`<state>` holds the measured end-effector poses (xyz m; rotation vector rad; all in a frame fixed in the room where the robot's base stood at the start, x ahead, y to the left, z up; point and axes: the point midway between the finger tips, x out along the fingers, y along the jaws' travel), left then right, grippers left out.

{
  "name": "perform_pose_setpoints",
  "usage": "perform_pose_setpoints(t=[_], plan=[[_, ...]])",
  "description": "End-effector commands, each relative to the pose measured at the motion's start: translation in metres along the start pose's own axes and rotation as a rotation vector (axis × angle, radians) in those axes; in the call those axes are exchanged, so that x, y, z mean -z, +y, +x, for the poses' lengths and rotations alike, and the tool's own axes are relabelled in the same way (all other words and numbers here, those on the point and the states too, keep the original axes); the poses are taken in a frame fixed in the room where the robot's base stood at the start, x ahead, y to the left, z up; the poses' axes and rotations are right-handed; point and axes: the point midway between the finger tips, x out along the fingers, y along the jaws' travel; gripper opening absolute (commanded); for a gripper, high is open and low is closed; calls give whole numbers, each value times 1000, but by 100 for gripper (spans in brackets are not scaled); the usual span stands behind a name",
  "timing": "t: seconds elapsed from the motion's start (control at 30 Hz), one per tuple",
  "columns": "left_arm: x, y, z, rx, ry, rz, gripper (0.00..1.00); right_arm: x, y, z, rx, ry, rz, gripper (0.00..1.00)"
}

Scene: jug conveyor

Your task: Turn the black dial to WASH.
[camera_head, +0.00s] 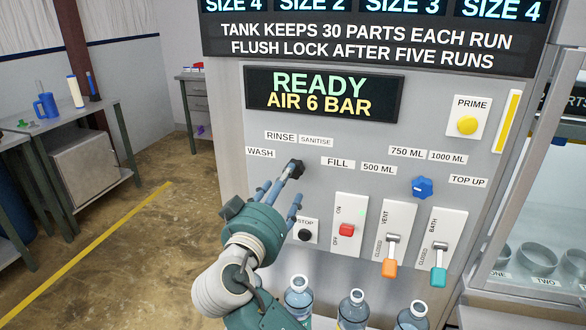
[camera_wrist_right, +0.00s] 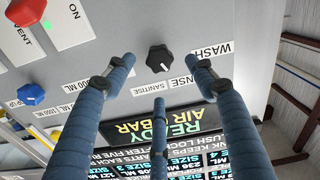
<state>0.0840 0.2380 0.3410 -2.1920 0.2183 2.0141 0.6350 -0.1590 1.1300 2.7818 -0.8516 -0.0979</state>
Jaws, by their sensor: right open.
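The black dial (camera_head: 298,167) is on the grey machine panel, partly hidden by my fingers in the head view. In the right wrist view the whole dial (camera_wrist_right: 160,58) shows, its white mark towards the RINSE label (camera_wrist_right: 183,86), on the side near the SANITISE label (camera_wrist_right: 147,90). The WASH label (camera_head: 260,153) is left of the dial in the head view and also shows in the right wrist view (camera_wrist_right: 212,51). My right gripper (camera_head: 281,189) is open, its blue fingers (camera_wrist_right: 161,82) spread in front of the dial. I cannot tell any contact. My left gripper is out of view.
A blue dial (camera_head: 422,187) sits to the right. Below are a STOP button (camera_head: 305,235), a red switch (camera_head: 347,230), an orange lever (camera_head: 389,267) and a teal lever (camera_head: 438,277). Bottles (camera_head: 352,308) stand below the panel. The floor at left is clear.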

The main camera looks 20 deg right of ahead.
Motion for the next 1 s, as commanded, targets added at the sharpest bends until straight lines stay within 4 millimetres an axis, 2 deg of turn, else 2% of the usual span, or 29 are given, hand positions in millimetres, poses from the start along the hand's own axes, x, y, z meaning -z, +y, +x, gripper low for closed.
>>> perform_pose_setpoints(t=[0.13,0.3,0.53,0.73,0.77,0.9,1.0], plan=[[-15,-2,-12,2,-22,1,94,3,2,30,-4,1,-4,55],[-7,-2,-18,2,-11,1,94,2,1,54,-3,1,-4,55],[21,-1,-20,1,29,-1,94,0,0,66,0,-1,0,55],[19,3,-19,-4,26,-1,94,-1,0,66,0,-1,0,55],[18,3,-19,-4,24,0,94,-1,0,66,0,-1,0,54],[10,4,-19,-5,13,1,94,-1,0,66,0,-1,0,26],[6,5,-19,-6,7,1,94,-1,0,66,0,-2,0,11]])
